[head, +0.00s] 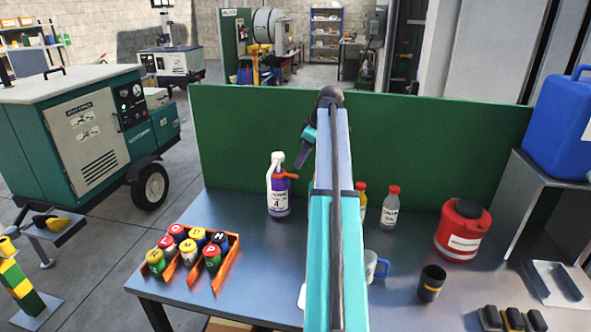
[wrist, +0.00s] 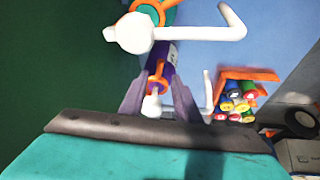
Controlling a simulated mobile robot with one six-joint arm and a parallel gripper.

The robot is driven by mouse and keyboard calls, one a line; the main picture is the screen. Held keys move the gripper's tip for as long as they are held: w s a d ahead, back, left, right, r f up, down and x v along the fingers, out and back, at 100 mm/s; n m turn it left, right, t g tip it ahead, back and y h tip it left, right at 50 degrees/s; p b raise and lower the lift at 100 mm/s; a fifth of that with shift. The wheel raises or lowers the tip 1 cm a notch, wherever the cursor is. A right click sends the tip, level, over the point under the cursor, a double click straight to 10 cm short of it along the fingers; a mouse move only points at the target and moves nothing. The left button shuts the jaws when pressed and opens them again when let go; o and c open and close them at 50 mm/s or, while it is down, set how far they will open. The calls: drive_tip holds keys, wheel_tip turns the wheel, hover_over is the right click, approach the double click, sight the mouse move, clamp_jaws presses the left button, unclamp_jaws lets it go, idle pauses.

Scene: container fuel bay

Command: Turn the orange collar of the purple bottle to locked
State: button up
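The purple bottle (head: 279,202) stands upright on the bench, left of my arm, with a white top and spout. Its orange collar (head: 284,175) has a lever pointing right in the head view. In the wrist view, the purple bottle (wrist: 166,55) and its orange collar (wrist: 157,77) appear between my fingers. The collar's lock marks are too small to read.
A white spout (wrist: 134,33) with an orange ring is close by in the wrist view. An orange rack (head: 231,262) of colored canisters is front left. A red-capped grey bottle (head: 390,210), red can (head: 462,235) and dark cup (head: 431,284) stand right. A green panel (head: 440,150) stands behind.

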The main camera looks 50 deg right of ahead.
sight(294, 176)
drive_tip(key=shift+p+x, duration=0.95)
drive_tip(key=shift+x, duration=2.4)
clamp_jaws()
drive_tip(key=shift+a, duration=0.25)
drive_tip(key=shift+s+d, duration=0.1)
drive_tip(key=shift+d, duration=0.15)
